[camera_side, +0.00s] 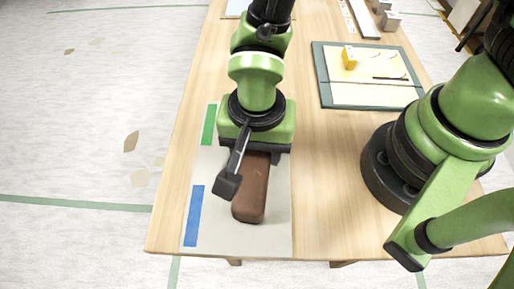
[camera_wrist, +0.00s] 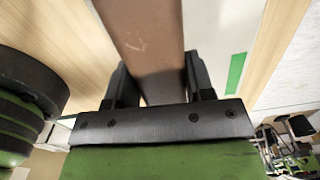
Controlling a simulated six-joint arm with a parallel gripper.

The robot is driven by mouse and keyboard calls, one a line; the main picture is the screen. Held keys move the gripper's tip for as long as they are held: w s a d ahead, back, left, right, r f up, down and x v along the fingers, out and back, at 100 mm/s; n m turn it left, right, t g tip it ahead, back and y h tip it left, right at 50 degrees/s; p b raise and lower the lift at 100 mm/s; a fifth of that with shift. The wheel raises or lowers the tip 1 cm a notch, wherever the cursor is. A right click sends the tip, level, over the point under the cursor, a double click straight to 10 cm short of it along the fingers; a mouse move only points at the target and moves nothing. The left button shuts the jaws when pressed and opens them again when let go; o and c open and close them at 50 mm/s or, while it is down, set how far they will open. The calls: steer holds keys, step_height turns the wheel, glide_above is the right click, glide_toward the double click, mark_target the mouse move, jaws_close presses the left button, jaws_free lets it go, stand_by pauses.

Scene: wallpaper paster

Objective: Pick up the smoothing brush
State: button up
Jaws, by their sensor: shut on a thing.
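The smoothing brush shows as a long brown wooden block (camera_side: 251,196) over the light grey sheet near the table's front left. Its upper end is hidden under my gripper (camera_side: 256,152) in the side view. In the wrist view the brown block (camera_wrist: 147,45) runs between the two black fingers of my gripper (camera_wrist: 160,85). My gripper is shut on it, with a finger against each side. The bristles are hidden. I cannot tell whether the brush touches the sheet or is just above it.
The grey sheet (camera_side: 272,232) carries a blue strip (camera_side: 194,215) and a green strip (camera_side: 209,125) along its left side. A green-edged board (camera_side: 324,88) with a yellow item (camera_side: 349,58) lies at the back right. The wooden table (camera_side: 320,190) is bare between sheet and my base.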

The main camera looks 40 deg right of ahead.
step_height(320, 180, up, 10)
stand_by(0.5)
